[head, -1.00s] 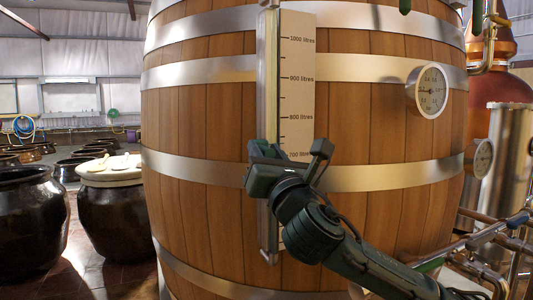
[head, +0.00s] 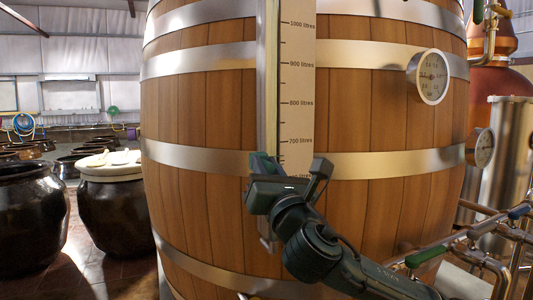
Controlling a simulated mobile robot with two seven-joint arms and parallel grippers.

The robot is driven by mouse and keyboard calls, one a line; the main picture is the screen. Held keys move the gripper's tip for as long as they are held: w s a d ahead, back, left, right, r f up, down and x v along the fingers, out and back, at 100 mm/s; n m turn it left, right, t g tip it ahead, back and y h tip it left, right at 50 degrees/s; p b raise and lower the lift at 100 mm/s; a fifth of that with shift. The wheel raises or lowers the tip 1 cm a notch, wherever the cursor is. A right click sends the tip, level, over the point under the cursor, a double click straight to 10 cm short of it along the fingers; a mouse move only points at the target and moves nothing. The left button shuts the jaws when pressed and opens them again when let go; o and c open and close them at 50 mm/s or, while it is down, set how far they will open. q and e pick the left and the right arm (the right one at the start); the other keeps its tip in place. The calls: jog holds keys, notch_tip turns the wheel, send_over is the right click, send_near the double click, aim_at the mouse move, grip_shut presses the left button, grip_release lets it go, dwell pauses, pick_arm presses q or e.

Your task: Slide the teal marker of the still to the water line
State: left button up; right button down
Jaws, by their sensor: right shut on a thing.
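The still is a large wooden vat (head: 390,125) with metal hoops, filling the middle of the view. A vertical sight tube (head: 270,80) runs up its front, beside a pale scale (head: 300,90) marked in litres, with 700 to 1000 readable. My right gripper (head: 287,170) is at the lower part of the tube and scale, just below the 700 litres mark. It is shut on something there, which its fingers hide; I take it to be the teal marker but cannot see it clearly. The water line cannot be made out. My left gripper is not in view.
A round dial gauge (head: 433,77) sits on the vat's right side, with another gauge (head: 483,147) further right. Pipes with green and blue handles (head: 436,254) are at the lower right. Dark jars (head: 30,225) stand on the left, one with a pale lid (head: 108,165).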

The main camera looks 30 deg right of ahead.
pick_arm(q)
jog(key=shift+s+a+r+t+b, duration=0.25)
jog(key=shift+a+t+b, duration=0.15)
jog(key=shift+b, duration=0.15)
pick_arm(e)
notch_tip(320, 180, down, 5)
jog(key=shift+r, duration=0.15)
jog(key=c, duration=1.3)
grip_release()
jog(key=shift+r, duration=0.1)
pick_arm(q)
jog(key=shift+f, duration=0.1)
